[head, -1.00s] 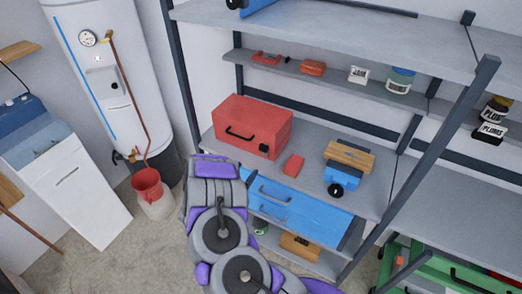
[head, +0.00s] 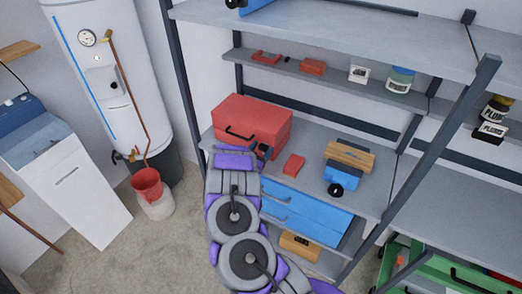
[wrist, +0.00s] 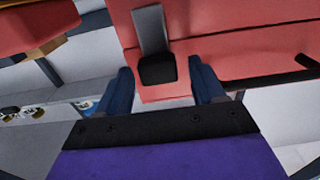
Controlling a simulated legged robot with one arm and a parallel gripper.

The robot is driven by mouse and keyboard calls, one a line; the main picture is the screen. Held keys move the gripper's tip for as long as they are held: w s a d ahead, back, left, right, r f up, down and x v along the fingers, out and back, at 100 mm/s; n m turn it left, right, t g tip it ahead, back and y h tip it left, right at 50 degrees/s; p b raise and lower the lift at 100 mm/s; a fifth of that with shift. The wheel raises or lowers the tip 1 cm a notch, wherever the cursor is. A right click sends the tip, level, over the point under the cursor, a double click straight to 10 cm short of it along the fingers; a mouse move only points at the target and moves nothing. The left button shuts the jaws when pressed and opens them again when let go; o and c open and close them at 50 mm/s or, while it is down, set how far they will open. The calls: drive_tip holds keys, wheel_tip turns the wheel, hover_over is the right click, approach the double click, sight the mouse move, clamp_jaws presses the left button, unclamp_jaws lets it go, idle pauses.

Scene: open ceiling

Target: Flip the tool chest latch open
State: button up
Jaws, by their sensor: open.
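The red tool chest (head: 252,117) sits closed on the middle shelf, with a black handle on its front. Its black latch (wrist: 157,68) shows in the wrist view as a strap ending in a block against the chest's front. My gripper (wrist: 160,70) is open, with one dark blue finger on each side of the latch block and visible gaps between. In the head view my gripper (head: 262,153) is at the right end of the chest's front and partly hides the latch.
A small red box (head: 293,165) lies on the shelf right of my gripper, with a blue vise (head: 341,176) further right. Blue drawers (head: 310,212) are below the shelf. A dark shelf post (head: 185,90) stands left of the chest.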

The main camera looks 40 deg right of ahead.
drive_tip(key=shift+c, duration=0.4)
clamp_jaws()
